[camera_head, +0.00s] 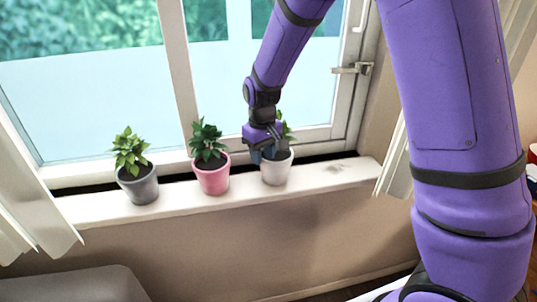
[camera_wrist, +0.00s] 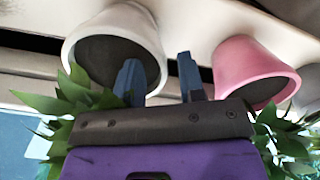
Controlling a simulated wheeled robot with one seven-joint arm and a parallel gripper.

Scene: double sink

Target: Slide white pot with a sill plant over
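The white pot (camera_head: 276,173) stands upright on the window sill, the rightmost of the row, with its green plant (camera_head: 284,128) partly hidden behind my gripper. My gripper (camera_head: 267,153) is at the pot's rim from above. In the wrist view, my gripper (camera_wrist: 160,72) has its two fingers apart with nothing clearly held. One finger overlaps the dark soil of the white pot (camera_wrist: 118,22); the other is just outside its rim, on the side of the pink pot. I cannot tell whether either finger touches the pot.
A pink pot (camera_head: 213,180) stands left of the white pot, with a narrow gap between them. A grey pot (camera_head: 140,188) is further left. The sill (camera_head: 335,172) is clear to the right of the white pot, up to the curtain (camera_head: 396,165). The window is behind.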

